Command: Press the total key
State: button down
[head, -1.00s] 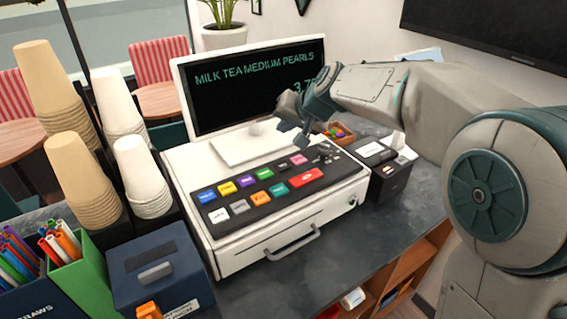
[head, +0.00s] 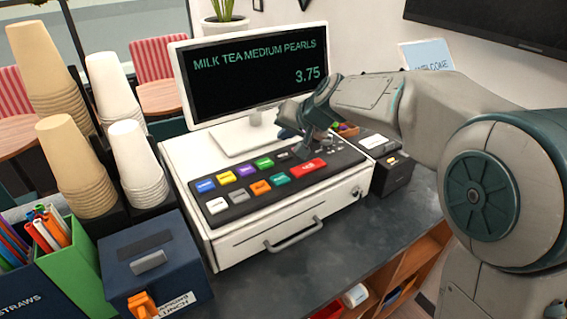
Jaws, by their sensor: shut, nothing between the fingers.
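The cash register (head: 262,232) stands on the counter with a sloped black key panel (head: 240,204) of coloured keys. A wide red key (head: 308,168) with small, unreadable lettering is at the right of the panel's front row; it looks like the total key. My gripper (head: 312,152) is shut and empty, pointing down over the right part of the panel, just behind the red key. I cannot tell whether its tips touch the panel. It hides some back-row keys. The screen (head: 255,80) reads "MILK TEA MEDIUM PEARLS" and "3.75".
A dark card terminal or printer (head: 392,172) stands right of the register. Stacked cups (head: 137,165), a green straw bin (head: 75,255) and a blue box (head: 155,270) stand on the left. Bare counter (head: 340,250) lies in front of the register.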

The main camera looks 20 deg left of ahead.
aim_at(286, 157)
jog(key=shift+f+b, duration=1.05)
jog(key=shift+f, duration=0.5)
jog(key=shift+f, duration=0.15)
dwell(0.7)
jog(key=shift+f+b, duration=0.3)
jog(key=shift+b, duration=0.25)
jog(key=shift+f+b, duration=0.4)
jog(key=shift+b, duration=0.1)
dwell(0.4)
dwell(0.3)
jog(key=shift+r+p, duration=0.6)
jog(key=shift+r, duration=0.25)
jog(key=shift+r, duration=0.1)
notch_tip(286, 157, up, 5)
jog(key=p, duration=0.3)
jog(key=shift+p, duration=0.35)
